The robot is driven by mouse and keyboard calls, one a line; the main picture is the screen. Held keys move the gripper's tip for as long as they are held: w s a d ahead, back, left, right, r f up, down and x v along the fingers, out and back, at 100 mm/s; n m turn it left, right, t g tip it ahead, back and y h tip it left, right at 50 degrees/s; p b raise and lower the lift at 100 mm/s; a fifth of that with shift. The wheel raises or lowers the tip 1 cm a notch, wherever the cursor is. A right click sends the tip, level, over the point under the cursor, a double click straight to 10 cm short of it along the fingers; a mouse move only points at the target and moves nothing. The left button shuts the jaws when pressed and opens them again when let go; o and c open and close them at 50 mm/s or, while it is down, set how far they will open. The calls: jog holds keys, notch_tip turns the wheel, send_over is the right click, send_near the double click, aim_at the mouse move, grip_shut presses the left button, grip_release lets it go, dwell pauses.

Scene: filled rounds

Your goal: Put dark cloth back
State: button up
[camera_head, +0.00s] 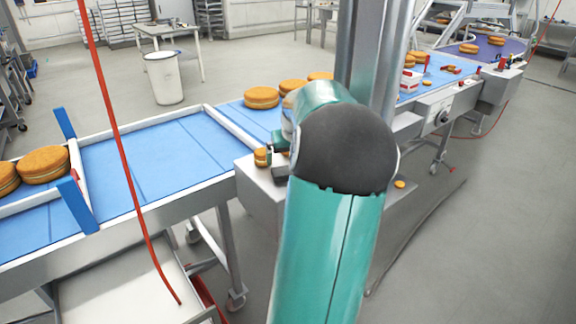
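My teal arm with its dark rounded joint fills the centre foreground and hides much of what lies behind it. A small dark teal part (279,142) at its left edge seems to belong to my gripper; the fingers do not show clearly. Just below it, a small dark grey thing (280,175) sits on a grey metal box (258,188) beside the conveyor. It may be the dark cloth, but it is too small and too covered to tell. I cannot tell whether the gripper touches it. A small round cake (261,157) stands beside it.
A blue conveyor (150,165) runs from lower left to upper right, with filled rounds (262,97) on it. A red cable (118,140) hangs at the left. A steel post (368,50) stands behind my arm. The floor at right is mostly clear.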

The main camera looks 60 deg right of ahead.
jog(key=shift+v, duration=2.7)
